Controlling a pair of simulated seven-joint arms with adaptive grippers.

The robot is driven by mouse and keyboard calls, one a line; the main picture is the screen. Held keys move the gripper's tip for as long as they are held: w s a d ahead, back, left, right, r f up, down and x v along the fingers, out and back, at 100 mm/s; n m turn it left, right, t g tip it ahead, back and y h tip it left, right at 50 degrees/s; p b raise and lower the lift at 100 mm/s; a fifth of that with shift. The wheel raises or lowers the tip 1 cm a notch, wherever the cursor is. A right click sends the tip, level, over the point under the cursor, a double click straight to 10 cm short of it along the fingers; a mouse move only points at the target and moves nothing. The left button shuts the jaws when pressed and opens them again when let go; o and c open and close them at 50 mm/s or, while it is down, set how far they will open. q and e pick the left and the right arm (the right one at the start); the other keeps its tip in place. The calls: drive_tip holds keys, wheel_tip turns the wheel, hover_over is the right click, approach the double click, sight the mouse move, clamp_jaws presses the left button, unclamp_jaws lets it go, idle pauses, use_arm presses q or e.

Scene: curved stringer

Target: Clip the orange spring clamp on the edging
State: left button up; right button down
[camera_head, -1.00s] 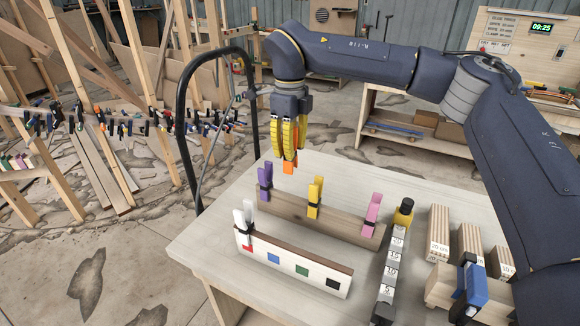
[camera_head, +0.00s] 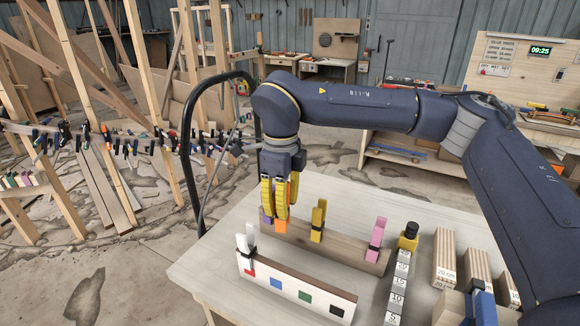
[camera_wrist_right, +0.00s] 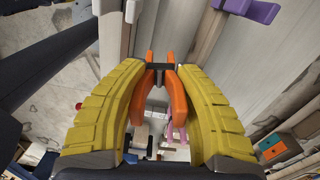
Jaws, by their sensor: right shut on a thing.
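The orange spring clamp (camera_head: 281,222) is held upright in my right gripper (camera_head: 276,210), between its yellow fingers. In the right wrist view the orange clamp (camera_wrist_right: 180,98) sits in the middle of the gripper (camera_wrist_right: 161,112), with a dark pivot across it. In the head view its lower end overlaps the left part of the wooden rail (camera_head: 345,249); I cannot tell whether it touches. A white-faced strip (camera_head: 325,301) with red, blue, green and black squares stands in front, with a white clamp (camera_head: 246,250) at its left end. My left gripper is out of view.
The rail carries a purple clamp (camera_head: 266,217), partly hidden by my gripper, a yellow clamp (camera_head: 318,220) and a pink clamp (camera_head: 376,240). To the right are numbered blocks (camera_head: 399,282) and wood blocks (camera_head: 445,257). The table's left front (camera_head: 205,265) is clear.

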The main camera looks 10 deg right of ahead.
approach(276, 265)
drive_tip(key=shift+d+m, duration=0.1)
drive_tip(key=shift+m, duration=1)
drive_tip(key=shift+f, duration=1.1)
drive_tip(key=shift+f, duration=0.4)
drive_tip(key=shift+f, duration=0.8)
drive_tip(key=shift+f, duration=0.9)
drive_tip(key=shift+f, duration=0.25)
